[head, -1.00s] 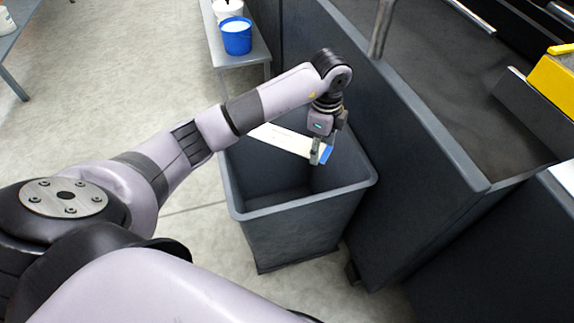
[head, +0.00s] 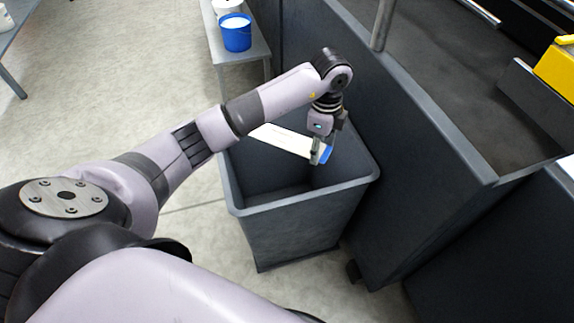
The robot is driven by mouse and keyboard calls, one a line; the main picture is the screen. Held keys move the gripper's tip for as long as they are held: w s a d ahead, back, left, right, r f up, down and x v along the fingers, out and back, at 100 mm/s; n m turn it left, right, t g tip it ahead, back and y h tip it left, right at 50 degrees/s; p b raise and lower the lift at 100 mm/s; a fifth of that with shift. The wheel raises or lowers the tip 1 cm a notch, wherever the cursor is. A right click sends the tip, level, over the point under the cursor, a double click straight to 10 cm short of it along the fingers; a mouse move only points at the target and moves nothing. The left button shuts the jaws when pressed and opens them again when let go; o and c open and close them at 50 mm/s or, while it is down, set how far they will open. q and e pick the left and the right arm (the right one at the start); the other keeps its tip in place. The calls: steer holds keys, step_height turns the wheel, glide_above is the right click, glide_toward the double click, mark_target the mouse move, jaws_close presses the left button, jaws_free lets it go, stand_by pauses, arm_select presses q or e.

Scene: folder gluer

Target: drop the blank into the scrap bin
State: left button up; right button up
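The blank (head: 285,140) is a flat white piece with a blue end, seen over the mouth of the scrap bin. The scrap bin (head: 305,202) is a dark grey, open-topped bin standing on the floor. My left gripper (head: 316,158) points down over the bin, with its fingers at the blank's blue end. It appears shut on the blank. Part of the blank's far end is hidden behind my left arm. My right gripper is not in view.
A dark machine side panel (head: 400,150) stands close along the bin's right side. A grey bench (head: 258,47) with a blue bucket (head: 236,33) and a white bucket (head: 227,7) is behind. Floor left of the bin is clear.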

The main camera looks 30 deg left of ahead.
arm_select(q)
steer(key=o, duration=0.5)
steer(key=shift+r, duration=0.1)
step_height(320, 180, up, 12)
stand_by(0.5)
stand_by(0.4)
